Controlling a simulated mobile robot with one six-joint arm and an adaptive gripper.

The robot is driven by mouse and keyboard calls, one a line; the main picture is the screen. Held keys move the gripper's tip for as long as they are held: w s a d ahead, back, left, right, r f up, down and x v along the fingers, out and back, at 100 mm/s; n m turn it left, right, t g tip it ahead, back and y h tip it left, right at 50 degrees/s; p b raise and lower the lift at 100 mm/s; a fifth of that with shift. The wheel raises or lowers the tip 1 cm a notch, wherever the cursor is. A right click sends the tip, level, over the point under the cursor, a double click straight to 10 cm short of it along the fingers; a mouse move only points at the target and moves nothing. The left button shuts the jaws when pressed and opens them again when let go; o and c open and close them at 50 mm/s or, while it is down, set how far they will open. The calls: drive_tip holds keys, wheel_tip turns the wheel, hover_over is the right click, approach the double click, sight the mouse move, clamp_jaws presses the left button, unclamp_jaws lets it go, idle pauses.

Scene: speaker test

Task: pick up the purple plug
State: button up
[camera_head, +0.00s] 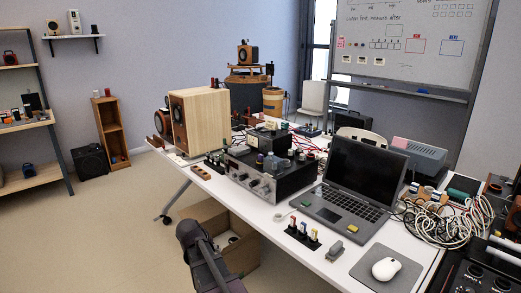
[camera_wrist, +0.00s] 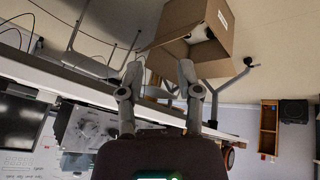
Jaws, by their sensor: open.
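I cannot make out a purple plug for certain in either view. Small red, blue and yellow-topped plugs (camera_head: 303,228) stand upright in a dark holder at the table's front edge in the head view. My gripper (camera_wrist: 160,73) is open in the wrist view, its two fingers apart with nothing between them. That view is upside down. My dark arm end (camera_head: 205,262) shows in the head view, in front of the table's edge and left of the plugs, apart from them.
The white table (camera_head: 275,240) carries a laptop (camera_head: 350,213), an amplifier (camera_head: 268,180), a wooden speaker (camera_head: 200,120), a mouse (camera_head: 386,268) on a grey pad and tangled cables (camera_head: 450,222). A cardboard box (camera_head: 236,253) stands below the table, near my arm; it also shows in the wrist view (camera_wrist: 180,20).

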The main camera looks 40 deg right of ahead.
drive_tip(key=w+d+r+m+h+p, duration=0.2)
drive_tip(key=w+d+r+p, duration=0.2)
drive_tip(key=d+r, duration=0.3)
drive_tip(key=w+d+r+m+t+h+p, duration=0.1)
drive_tip(key=w+d+r+p, duration=0.3)
drive_tip(key=d+r, duration=0.4)
drive_tip(key=w+d+r+m+t+h+p, duration=0.1)
drive_tip(key=w+d+r+m+h+p, duration=0.2)
drive_tip(key=d+r+p, duration=0.3)
wheel_tip(320, 180, up, 4)
drive_tip(key=shift+w+d+r+m+h+p, duration=0.1)
drive_tip(key=shift+w+d+m+h+p, duration=0.2)
drive_tip(key=shift+w+d+h, duration=0.4)
drive_tip(key=shift+s, duration=0.1)
drive_tip(key=b, duration=0.3)
approach(259, 158)
drive_tip(key=d+f, duration=0.2)
drive_tip(key=d, duration=0.1)
drive_tip(key=shift+w+d+r, duration=0.15)
drive_tip(key=shift+w+d, duration=0.35)
drive_tip(key=shift+d, duration=0.05)
drive_tip(key=shift+b+x, duration=1.05)
drive_tip(key=shift+x, duration=1.6)
drive_tip(key=shift+w, duration=0.15)
drive_tip(key=shift+c, duration=0.3)
